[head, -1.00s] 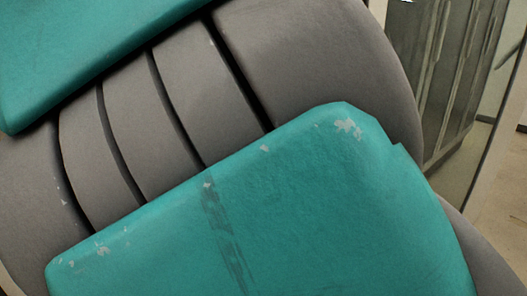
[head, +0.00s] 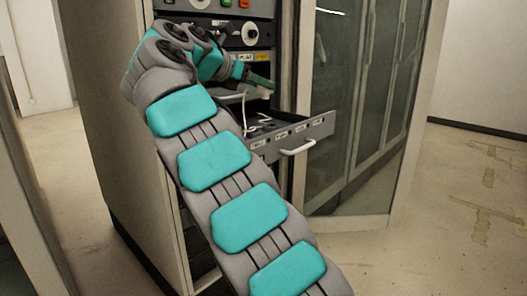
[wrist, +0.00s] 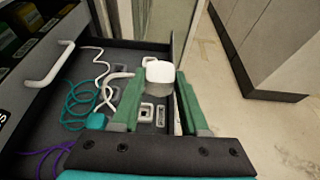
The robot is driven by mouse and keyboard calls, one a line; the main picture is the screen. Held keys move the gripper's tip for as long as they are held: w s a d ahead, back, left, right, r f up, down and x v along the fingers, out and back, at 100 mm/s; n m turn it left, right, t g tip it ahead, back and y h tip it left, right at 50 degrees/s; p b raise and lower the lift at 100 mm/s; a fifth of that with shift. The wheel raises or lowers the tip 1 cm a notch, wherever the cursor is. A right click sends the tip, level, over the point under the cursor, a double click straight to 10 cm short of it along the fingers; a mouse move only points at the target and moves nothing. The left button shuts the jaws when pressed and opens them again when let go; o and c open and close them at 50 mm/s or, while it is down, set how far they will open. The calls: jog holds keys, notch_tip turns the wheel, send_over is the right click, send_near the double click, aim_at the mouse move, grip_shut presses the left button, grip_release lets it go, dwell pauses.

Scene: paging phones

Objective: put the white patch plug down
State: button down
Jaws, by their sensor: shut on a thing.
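My gripper (wrist: 160,78) has its green fingers on either side of the white patch plug (wrist: 159,71) and is shut on it. The plug is over the open drawer (wrist: 102,140), near its far end in the wrist view. A white cord (wrist: 104,82) winds from near the plug across the drawer. Whether the plug touches the drawer floor cannot be told. In the head view my gripper (head: 258,81) is above the open drawer (head: 312,134), and the plug there is too small to make out clearly.
A teal plug (wrist: 96,121) with its teal cord and a purple cord (wrist: 42,152) lie in the drawer. Small pale square fittings (wrist: 146,112) are on its floor by the fingers. The drawer has a white handle (head: 298,148). A glass-doored cabinet (head: 352,100) stands to the right.

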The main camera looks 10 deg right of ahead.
jog(key=w+f+b, duration=0.1)
jog(key=f, duration=0.2)
jog(key=w+f+b, duration=0.1)
jog(key=f+b, duration=0.1)
jog(key=f, duration=0.1)
jog(key=w+f+b, duration=0.1)
jog(key=f, duration=0.2)
jog(key=shift+w+d+f+b, duration=0.35)
jog(key=shift+w+f+b, duration=0.05)
jog(key=shift+f+b, duration=0.9)
jog(key=shift+f, duration=1.15)
jog(key=shift+f, duration=0.15)
jog(key=shift+c, duration=2.1)
grip_release()
jog(key=shift+f, duration=0.1)
jog(key=shift+r, duration=0.3)
jog(key=p+v, duration=0.3)
jog(key=v, duration=0.9)
